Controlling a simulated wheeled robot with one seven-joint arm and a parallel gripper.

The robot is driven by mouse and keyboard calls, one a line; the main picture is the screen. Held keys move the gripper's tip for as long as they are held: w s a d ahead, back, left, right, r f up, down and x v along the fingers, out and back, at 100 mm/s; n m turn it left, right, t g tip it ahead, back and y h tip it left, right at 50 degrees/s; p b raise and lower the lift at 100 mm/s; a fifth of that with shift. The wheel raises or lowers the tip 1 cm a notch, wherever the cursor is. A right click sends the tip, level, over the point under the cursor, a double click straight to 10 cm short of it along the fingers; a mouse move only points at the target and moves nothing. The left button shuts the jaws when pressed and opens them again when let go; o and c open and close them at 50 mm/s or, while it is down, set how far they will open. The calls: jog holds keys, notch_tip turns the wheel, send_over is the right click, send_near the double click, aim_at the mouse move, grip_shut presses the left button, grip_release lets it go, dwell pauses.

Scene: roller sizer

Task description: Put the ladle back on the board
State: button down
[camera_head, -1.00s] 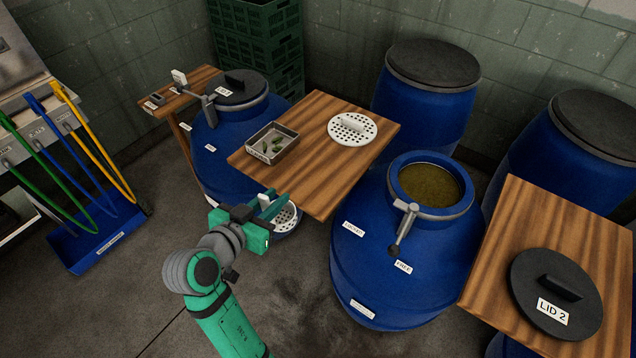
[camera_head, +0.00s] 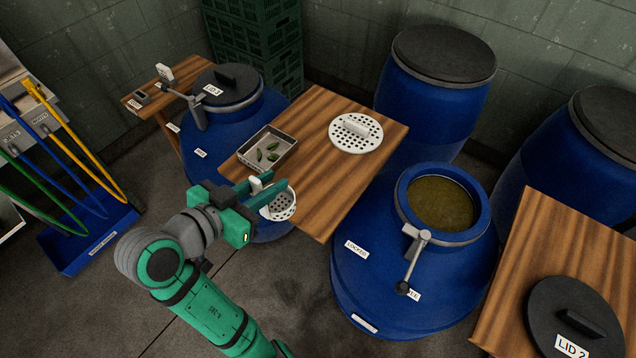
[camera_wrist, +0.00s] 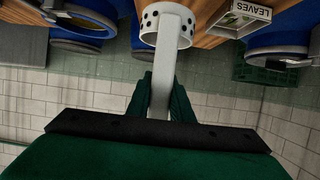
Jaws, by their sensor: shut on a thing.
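The white ladle has a perforated bowl (camera_head: 281,206) and a flat white handle. My gripper (camera_head: 262,188) is shut on the handle, and the wrist view shows the handle (camera_wrist: 168,65) between the two green fingers (camera_wrist: 160,97). In the head view the bowl overlaps the front left edge of the middle wooden board (camera_head: 335,190); I cannot tell its height above it.
An open blue barrel (camera_head: 410,275) with murky liquid and a lever clamp stands right of the board. A lidded barrel (camera_head: 225,125) stands left. A black lid (camera_head: 575,318) lies on the right wooden board (camera_head: 550,240). Coloured tools (camera_head: 65,130) hang far left. The board's front part is clear.

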jog(key=w+d+f, duration=0.9)
jog(key=w+f, duration=0.1)
jog(key=f, duration=0.3)
jog(key=shift+w, duration=0.2)
jog(key=shift+d+f, duration=0.1)
jog(key=c, duration=1.6)
grip_release()
